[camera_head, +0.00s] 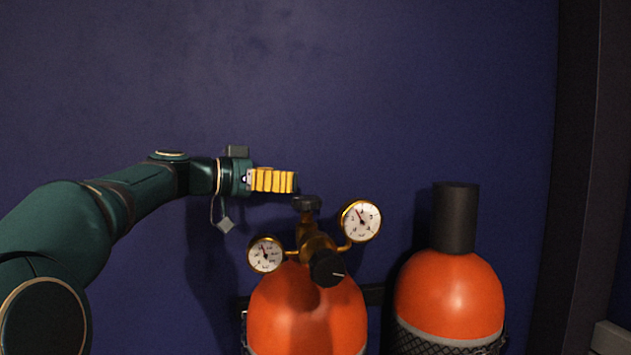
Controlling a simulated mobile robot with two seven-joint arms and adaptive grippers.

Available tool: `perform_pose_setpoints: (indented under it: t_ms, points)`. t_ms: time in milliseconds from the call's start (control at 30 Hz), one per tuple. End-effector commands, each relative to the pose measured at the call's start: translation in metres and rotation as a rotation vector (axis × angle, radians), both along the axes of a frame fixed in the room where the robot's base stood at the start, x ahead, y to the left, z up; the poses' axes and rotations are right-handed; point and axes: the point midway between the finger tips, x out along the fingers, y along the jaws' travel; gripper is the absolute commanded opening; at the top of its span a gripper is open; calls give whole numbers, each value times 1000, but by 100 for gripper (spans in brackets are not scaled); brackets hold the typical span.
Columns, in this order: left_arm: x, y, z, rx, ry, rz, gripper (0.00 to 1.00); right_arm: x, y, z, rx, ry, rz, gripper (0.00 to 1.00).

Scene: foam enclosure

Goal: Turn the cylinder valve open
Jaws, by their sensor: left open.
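An orange gas cylinder (307,315) stands upright against the wall, with a brass regulator (315,245) on top. Its black valve knob (307,203) sits at the top of the brass stem. A second black knob (327,268) faces forward lower down. Two round gauges flank the stem: the left gauge (265,254) is lower, the right gauge (361,221) higher. My left gripper (290,182) comes in from the left with yellow finger pads. It is open and empty, just above and to the left of the valve knob, apparently apart from it. My right gripper is not in view.
A second orange cylinder (450,296) with a black cap (456,217) stands to the right, with dark mesh around its lower part. A dark blue wall (400,90) is behind. The space above the cylinders is clear.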

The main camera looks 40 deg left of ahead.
Motion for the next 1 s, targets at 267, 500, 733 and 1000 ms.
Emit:
perform_pose_setpoints:
  t_ms: [267,500,733,1000]
  points:
    - [-47,32,-36,-28,-52,-287,87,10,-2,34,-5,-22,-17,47]
    - [-61,35,-43,-32,-97,-362,87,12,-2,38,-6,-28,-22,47]
    - [-40,12,-43,-34,-96,-365,87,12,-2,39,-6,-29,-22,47]
    - [-2,-26,-42,-32,-94,-364,87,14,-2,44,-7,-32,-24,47]
